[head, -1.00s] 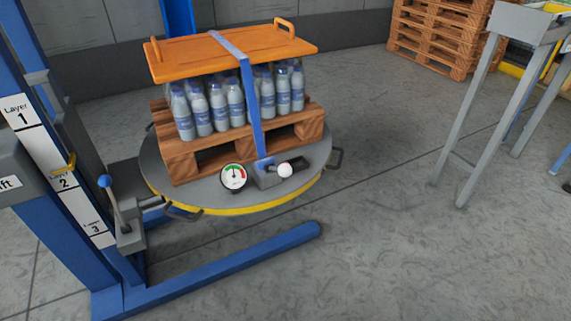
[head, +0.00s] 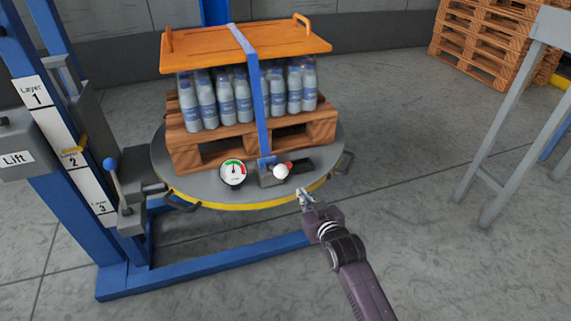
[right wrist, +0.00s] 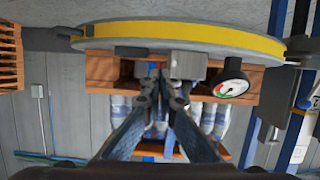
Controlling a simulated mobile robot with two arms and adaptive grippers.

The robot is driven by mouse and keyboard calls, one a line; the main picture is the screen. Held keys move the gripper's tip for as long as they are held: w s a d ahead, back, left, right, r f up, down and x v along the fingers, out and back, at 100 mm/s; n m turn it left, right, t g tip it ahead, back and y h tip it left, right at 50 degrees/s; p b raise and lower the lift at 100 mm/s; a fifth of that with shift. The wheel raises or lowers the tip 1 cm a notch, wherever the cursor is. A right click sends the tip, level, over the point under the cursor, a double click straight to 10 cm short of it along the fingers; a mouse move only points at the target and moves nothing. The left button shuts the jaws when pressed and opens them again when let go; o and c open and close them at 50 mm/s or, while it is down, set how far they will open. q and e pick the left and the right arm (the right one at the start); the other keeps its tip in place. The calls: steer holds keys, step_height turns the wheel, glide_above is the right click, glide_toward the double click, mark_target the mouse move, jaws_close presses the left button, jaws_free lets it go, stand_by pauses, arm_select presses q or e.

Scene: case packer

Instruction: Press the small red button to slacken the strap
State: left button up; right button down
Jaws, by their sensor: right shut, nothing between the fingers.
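A small red button (head: 289,164) shows just behind the white ball knob (head: 281,171) on the grey strap tensioner (head: 268,179), which sits at the front of the round turntable (head: 205,194). The blue strap (head: 258,100) runs from it up over the orange top board (head: 200,49). My right gripper (head: 303,193) is shut and empty, in front of and to the right of the knob in the head view. In the right wrist view its fingertips (right wrist: 163,76) overlap the tensioner (right wrist: 187,64); contact cannot be told. My left gripper is out of view.
A round gauge (head: 233,173) stands left of the tensioner. Bottles (head: 227,98) stand on a wooden pallet (head: 183,145) on the turntable. A blue lift post with a lever (head: 111,168) is at left. A grey stand (head: 503,185) is at right; floor between is clear.

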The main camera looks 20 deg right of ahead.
steer(key=shift+t, duration=0.5)
steer(key=w, duration=0.3)
steer(key=w+r+b, duration=0.1)
steer(key=w, duration=0.3)
steer(key=w+r+b, duration=0.1)
steer(key=w, duration=0.2)
steer(key=shift+w+a+r, duration=0.15)
steer(key=shift+r, duration=0.05)
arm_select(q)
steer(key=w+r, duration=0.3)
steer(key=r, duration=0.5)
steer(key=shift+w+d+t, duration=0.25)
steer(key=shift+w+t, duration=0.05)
arm_select(e)
steer(key=shift+w, duration=0.7)
steer(key=shift+f, duration=0.1)
